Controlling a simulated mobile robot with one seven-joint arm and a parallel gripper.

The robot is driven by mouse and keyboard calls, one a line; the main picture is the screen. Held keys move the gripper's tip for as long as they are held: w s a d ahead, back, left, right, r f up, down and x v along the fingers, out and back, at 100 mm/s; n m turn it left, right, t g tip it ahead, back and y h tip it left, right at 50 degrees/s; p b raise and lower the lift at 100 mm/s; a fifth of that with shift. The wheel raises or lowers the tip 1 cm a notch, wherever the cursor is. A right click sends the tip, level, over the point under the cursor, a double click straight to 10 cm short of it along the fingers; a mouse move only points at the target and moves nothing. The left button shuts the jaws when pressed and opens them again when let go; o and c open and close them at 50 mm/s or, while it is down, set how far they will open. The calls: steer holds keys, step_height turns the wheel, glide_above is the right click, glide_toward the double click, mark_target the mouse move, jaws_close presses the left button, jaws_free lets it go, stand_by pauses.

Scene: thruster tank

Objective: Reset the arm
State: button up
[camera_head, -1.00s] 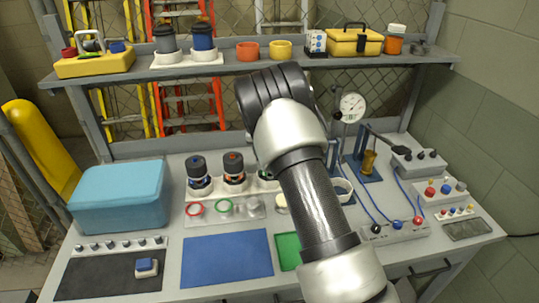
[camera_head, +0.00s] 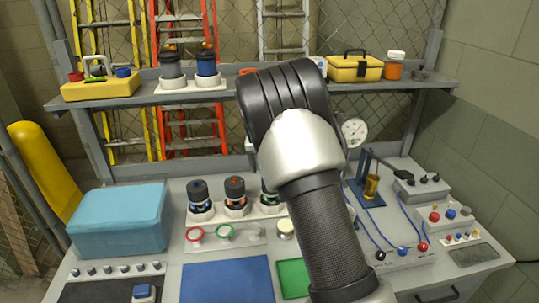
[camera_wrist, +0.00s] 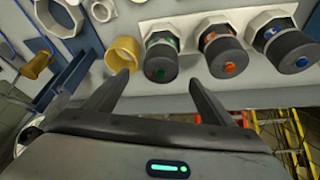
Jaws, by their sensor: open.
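My gripper (camera_wrist: 158,85) shows in the wrist view, with its two dark fingers spread apart and nothing between them. Beyond the fingertips are three dark-capped cylinders in white holders: one with a green mark (camera_wrist: 160,60), one with an orange mark (camera_wrist: 229,55) and one with a blue mark (camera_wrist: 291,50). The fingers appear apart from them. A yellow ring (camera_wrist: 124,53) lies near the left finger. In the head view my raised arm covers the middle of the bench, and my gripper is hidden behind it.
The bench carries a teal box (camera_head: 118,222), a blue mat (camera_head: 228,281), a green mat (camera_head: 292,279) and a dial gauge (camera_head: 354,131). A shelf (camera_head: 130,98) above holds a yellow case (camera_head: 354,68) and an orange jar (camera_head: 394,66). My arm reaches up in front of the shelf.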

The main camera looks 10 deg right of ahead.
steer(key=s+r+y, duration=0.1)
steer(key=s+r, duration=1.1)
steer(key=r, duration=0.4)
steer(key=s+r+n+t, duration=0.1)
steer(key=s+r+n, duration=0.1)
steer(key=s, duration=2.7)
steer(key=shift+s+d+r+n+p, duration=0.3)
steer(key=shift+s+d+n+p, duration=0.15)
steer(key=shift+n, duration=0.25)
